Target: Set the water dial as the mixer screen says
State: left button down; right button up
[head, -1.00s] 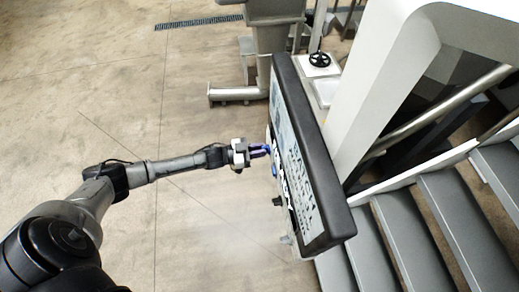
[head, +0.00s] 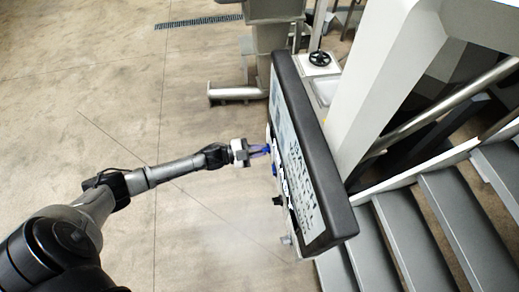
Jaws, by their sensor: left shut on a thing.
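The mixer control panel (head: 322,170) is a thick black-edged slab seen from above at a steep slant. Its face is turned left and carries a pale screen (head: 284,115) and dark lettering too slanted to read. My left gripper (head: 262,151) reaches in from the left to the panel face. Its fingers are shut on a small blue dial (head: 268,148), mostly hidden by them. Another blue knob (head: 275,170) sits just below the fingers. The dial's setting cannot be read. My right gripper is out of view.
Black knobs (head: 278,201) stick out lower on the panel. Grey metal stairs (head: 413,235) and a white housing (head: 385,85) stand to the right. A black handwheel (head: 320,58) and steel machine legs (head: 270,60) are behind. The floor at left is clear.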

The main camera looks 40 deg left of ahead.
pick_arm(q)
jog(key=shift+m, duration=0.3)
dwell(0.4)
jog(key=c, duration=1.1)
grip_release()
jog(key=shift+c, duration=0.2)
jog(key=b+v, duration=0.1)
jog(key=v, duration=1.3)
jog(key=shift+w, duration=0.1)
